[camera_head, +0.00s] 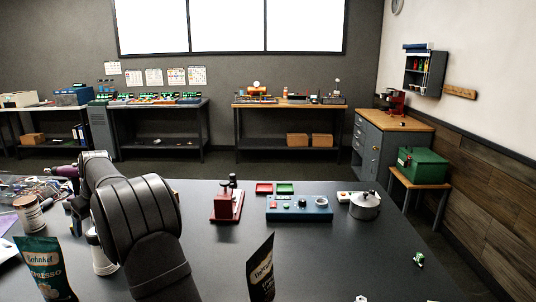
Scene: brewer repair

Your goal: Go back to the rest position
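My dark arm rises from the lower left of the head view and bends toward the left side of the table (330,245). Its thick links fill the area left of centre. I cannot make out my gripper's fingers; they seem hidden behind the links. I cannot see whether anything is held.
A red device (227,205), a blue control box (300,209), red and green trays (275,188) and a metal pot (364,205) stand toward the back. Coffee bags stand at front left (46,268) and front centre (261,268). A can (29,214) and clutter are left. The table's right front is mostly clear.

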